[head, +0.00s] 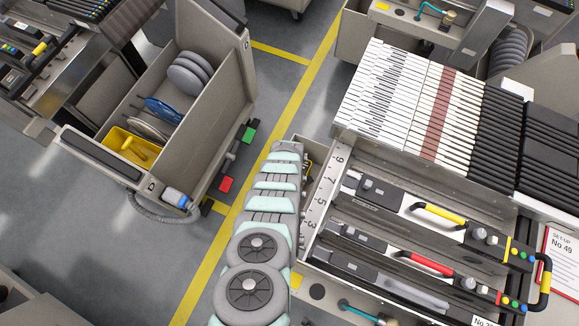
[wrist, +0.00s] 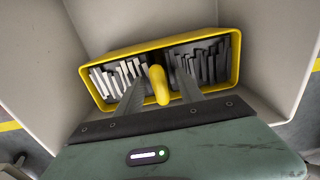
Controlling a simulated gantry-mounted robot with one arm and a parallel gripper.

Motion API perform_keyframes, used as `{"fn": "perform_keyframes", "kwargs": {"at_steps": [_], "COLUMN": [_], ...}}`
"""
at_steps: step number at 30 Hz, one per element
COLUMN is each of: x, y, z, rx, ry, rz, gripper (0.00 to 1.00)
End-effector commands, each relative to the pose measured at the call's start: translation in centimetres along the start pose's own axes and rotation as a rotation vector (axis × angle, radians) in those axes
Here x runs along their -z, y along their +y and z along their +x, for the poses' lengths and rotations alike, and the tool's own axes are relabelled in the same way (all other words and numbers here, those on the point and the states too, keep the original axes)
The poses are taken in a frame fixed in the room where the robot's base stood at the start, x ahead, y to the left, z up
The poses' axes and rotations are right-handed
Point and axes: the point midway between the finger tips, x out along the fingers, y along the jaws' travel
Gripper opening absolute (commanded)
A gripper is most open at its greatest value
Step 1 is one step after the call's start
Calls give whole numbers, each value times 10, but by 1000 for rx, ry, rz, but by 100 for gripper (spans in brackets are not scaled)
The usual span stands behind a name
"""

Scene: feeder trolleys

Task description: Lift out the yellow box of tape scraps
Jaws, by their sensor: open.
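In the wrist view a yellow box (wrist: 88,92) sits inside a pale bin. Pale strips fill its left part and dark strips its right part. A yellow handle (wrist: 160,88) rises at its middle. My gripper (wrist: 158,84) is open, with one finger on each side of the handle. I cannot tell whether either finger touches it. In the head view my arm hides the gripper; only a sliver of yellow (head: 308,166) shows beside the arm's end, seemingly this box's edge.
The bin's pale walls (wrist: 270,45) stand close around my gripper. In the head view another yellow container (head: 113,138) lies in the left trolley near several reels (head: 188,75). A trolley with feeders (head: 440,215) stands right of my arm. A yellow-lined aisle runs between.

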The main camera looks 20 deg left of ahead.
Motion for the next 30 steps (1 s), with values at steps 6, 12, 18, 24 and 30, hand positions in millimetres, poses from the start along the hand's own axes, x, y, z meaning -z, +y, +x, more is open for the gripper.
{"fn": "perform_keyframes", "kwargs": {"at_steps": [6,12,18,24,30], "x": [0,0,0,0,0], "y": [0,0,0,0,0], "z": [15,14,14,14,14], "rx": [0,1,1,1,1], "ry": [-1,-1,-1,-1,-1], "rz": [-1,-1,-1,-1,-1], "gripper": [45,40,23,7,0]}}
